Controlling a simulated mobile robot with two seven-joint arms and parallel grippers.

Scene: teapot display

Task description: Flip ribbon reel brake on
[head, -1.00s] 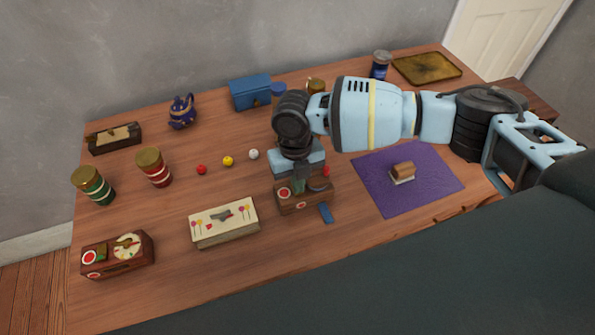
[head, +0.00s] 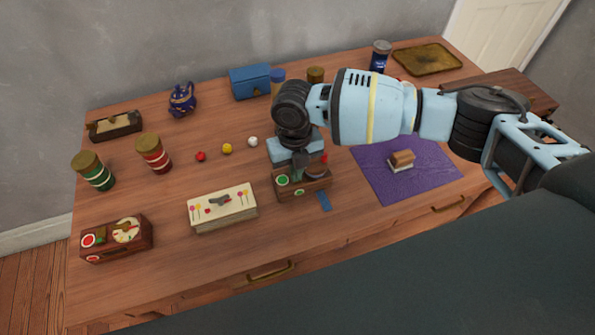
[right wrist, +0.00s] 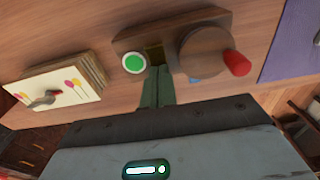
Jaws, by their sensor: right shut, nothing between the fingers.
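The ribbon reel device is a small wooden box (head: 318,189) at the table's front middle. Its round indicator (head: 283,180) is green. In the right wrist view the box (right wrist: 125,44) carries the green disc (right wrist: 134,63), a round brown reel (right wrist: 205,52) and a red knob (right wrist: 237,64) at the reel's right. My right gripper (head: 298,168) is over the box, pointing down. In the right wrist view its fingers (right wrist: 156,80) are together and empty, between the green disc and the reel. The fingers hide the brake lever, if it is there. My left gripper is not in view.
A purple cloth (head: 420,180) with a small wooden block (head: 401,159) lies right. Three small balls (head: 227,149) lie behind.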

